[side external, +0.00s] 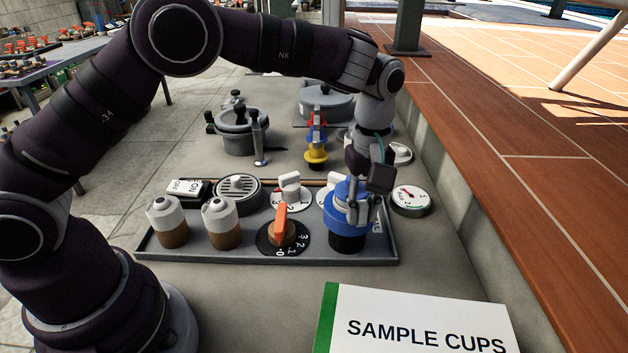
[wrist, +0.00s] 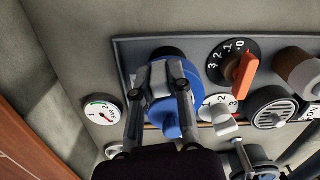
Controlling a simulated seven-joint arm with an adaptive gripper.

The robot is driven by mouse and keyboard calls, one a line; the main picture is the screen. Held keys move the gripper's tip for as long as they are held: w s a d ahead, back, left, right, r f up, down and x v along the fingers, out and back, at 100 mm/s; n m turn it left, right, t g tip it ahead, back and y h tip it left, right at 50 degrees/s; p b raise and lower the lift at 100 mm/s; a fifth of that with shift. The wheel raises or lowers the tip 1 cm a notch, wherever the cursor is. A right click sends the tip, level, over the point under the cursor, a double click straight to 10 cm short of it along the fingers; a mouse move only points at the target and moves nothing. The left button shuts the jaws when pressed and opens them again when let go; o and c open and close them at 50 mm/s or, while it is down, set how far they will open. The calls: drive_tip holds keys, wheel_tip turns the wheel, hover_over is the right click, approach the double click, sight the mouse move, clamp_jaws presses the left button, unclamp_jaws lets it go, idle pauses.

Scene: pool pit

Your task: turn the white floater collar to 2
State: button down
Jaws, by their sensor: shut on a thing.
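My gripper (side external: 359,207) is lowered over the blue floater (side external: 346,191), which has a black lower part and stands at the right end of the grey tray. In the wrist view my gripper (wrist: 161,108) has its two fingers on either side of the blue floater's top (wrist: 159,109), shut on it; a blue lug sticks out between them. A white collar (side external: 290,190) with a raised white grip and numbers 1, 2, 3 stands just left of it, apart from my fingers. It also shows in the wrist view (wrist: 222,119). Another white piece (side external: 331,190) is partly hidden behind the blue floater.
An orange-handled black dial (side external: 281,222), two white-and-brown knobs (side external: 168,222), a round grille (side external: 238,190) and an ON/OFF switch (side external: 187,188) crowd the tray (side external: 215,258). A gauge (side external: 411,199) lies right. A SAMPLE CUPS sign (side external: 415,320) stands in front.

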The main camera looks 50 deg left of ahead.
drive_tip(key=a+m, duration=0.1)
drive_tip(key=m, duration=0.2)
drive_tip(key=s+a+m, duration=0.1)
drive_tip(key=m, duration=0.3)
drive_tip(key=s+a+m, duration=0.1)
drive_tip(key=a+m, duration=0.1)
drive_tip(key=m, duration=0.1)
drive_tip(key=shift+s+m, duration=0.15)
drive_tip(key=shift+m, duration=0.25)
drive_tip(key=shift+a+m, duration=0.4)
drive_tip(key=shift+m, duration=0.5)
drive_tip(key=shift+a+m, duration=0.35)
drive_tip(key=shift+m, duration=0.55)
drive_tip(key=c, duration=1)
unclamp_jaws()
drive_tip(key=shift+c, duration=0.2)
